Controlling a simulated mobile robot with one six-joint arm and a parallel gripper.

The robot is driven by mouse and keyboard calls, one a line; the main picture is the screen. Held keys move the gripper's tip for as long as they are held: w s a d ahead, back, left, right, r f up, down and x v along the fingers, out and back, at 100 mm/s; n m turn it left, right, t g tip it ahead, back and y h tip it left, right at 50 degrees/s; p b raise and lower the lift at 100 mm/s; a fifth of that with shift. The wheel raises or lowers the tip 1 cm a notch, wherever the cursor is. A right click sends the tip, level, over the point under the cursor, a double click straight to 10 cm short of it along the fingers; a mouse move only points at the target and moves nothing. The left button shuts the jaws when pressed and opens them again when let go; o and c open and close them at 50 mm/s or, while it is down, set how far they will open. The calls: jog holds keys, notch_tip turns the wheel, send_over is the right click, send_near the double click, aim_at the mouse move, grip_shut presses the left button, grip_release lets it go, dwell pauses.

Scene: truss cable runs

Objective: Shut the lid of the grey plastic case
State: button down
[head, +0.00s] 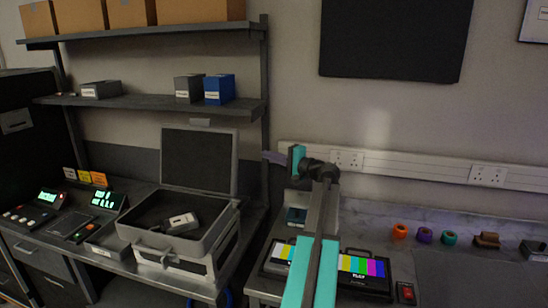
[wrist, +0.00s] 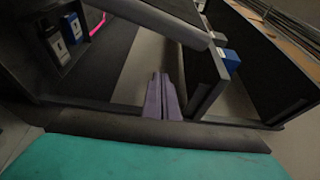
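The grey plastic case (head: 222,228) stands on the left bench in the head view. Its lid (head: 236,165) is open and stands about upright at the back, with a dark inner face. A small grey item with a pale label (head: 182,222) lies inside the case. My gripper (head: 270,158) is to the right of the lid, near its height and apart from it in the picture. Its purple fingers also show in the wrist view (wrist: 163,97), lying close together with nothing between them. A pale grey edge crosses the top of the wrist view; I cannot tell surely whether it is the lid.
A dark shelf post (head: 265,110) rises behind the case. A shelf with a blue box (head: 219,89) and grey boxes hangs above the lid. Lit control panels (head: 100,199) are left of the case. A colour-bar monitor (head: 362,268) and cable rolls (head: 424,236) are on the right bench.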

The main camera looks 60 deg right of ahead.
jog(key=w+a, duration=0.3)
jog(key=w, duration=0.8)
jog(key=shift+b, duration=0.3)
jog(key=shift+s+a+b, duration=0.15)
jog(key=shift+s+a, duration=0.15)
jog(key=shift+a, duration=0.95)
jog(key=shift+s+a+b, duration=0.2)
jog(key=shift+s+a, duration=0.1)
jog(key=shift+a, duration=0.95)
jog(key=shift+s+a+b, duration=0.15)
jog(key=shift+s+a, duration=0.15)
jog(key=shift+a, duration=0.95)
dwell(1.2)
dwell(1.1)
